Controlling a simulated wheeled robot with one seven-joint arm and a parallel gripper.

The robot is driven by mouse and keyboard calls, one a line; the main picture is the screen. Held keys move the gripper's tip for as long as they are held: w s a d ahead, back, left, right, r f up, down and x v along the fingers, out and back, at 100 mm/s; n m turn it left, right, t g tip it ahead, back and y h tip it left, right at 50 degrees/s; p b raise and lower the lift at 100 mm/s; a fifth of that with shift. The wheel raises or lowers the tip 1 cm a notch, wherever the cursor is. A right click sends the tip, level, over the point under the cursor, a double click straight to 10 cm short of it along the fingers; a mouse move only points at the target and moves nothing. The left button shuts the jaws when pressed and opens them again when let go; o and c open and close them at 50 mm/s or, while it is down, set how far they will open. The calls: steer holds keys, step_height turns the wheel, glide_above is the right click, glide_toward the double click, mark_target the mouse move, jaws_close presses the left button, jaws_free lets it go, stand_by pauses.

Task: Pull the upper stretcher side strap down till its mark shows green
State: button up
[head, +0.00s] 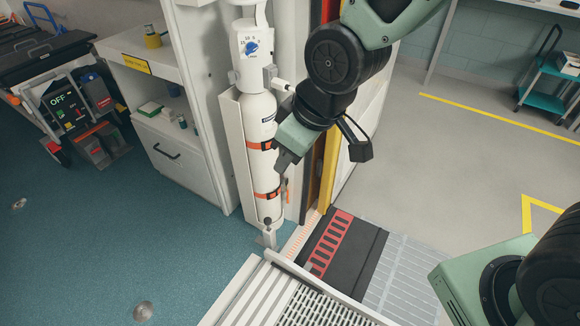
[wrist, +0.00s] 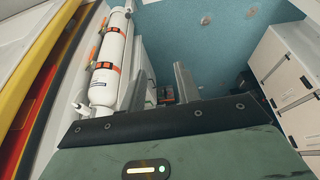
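The upper stretcher side strap cannot be made out for certain in either view. A dark stretcher-like bed (head: 40,45) stands at the far left, with a dark panel reading "OFF" (head: 58,101) at its end. A white cylinder (head: 262,180) stands upright in a white holder, with two orange bands around it; it also shows in the wrist view (wrist: 107,62). My gripper (head: 284,163) hangs in front of the cylinder; contact cannot be told. In the wrist view my gripper (wrist: 160,84) has its two grey fingers apart, with nothing held between them.
A white cabinet (head: 185,165) with an open shelf stands left of the cylinder. A slatted light platform (head: 300,300) and a dark ramp edge with a red strip (head: 333,245) lie below. The teal floor (head: 110,230) is mostly clear. A teal trolley (head: 548,85) stands far right.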

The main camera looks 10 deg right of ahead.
steer(key=w+d+f+n+t+y+b, duration=0.2)
steer(key=w+f+t+b, duration=0.2)
steer(key=w+f+b, duration=0.75)
steer(key=w+d+f+n+t+y+b, duration=0.2)
steer(key=w+f+t+b, duration=0.35)
steer(key=w+f, duration=1.05)
steer(key=w+d+f+n+t+y+b, duration=0.1)
steer(key=d+f+n+t+b, duration=0.1)
steer(key=d+f+b, duration=0.45)
steer(key=w+d+f+n+t+y+b, duration=0.1)
steer(key=d+f+n+t+y+b, duration=0.15)
steer(key=f+b, duration=0.65)
steer(key=w+d+f+n+t+y+b, duration=0.1)
steer(key=d+f+t+b, duration=0.35)
steer(key=f, duration=0.65)
steer(key=w+a+r+g+b, duration=0.1)
steer(key=w+a+r+b, duration=0.2)
steer(key=w, duration=0.4)
steer(key=w+a+r+g+b, duration=0.1)
steer(key=w+a+r+b, duration=0.2)
steer(key=w, duration=0.4)
steer(key=shift+w+a+r+b, duration=0.2)
steer(key=shift+r+b, duration=0.35)
steer(key=shift+b, duration=0.25)
steer(key=shift+h, duration=0.25)
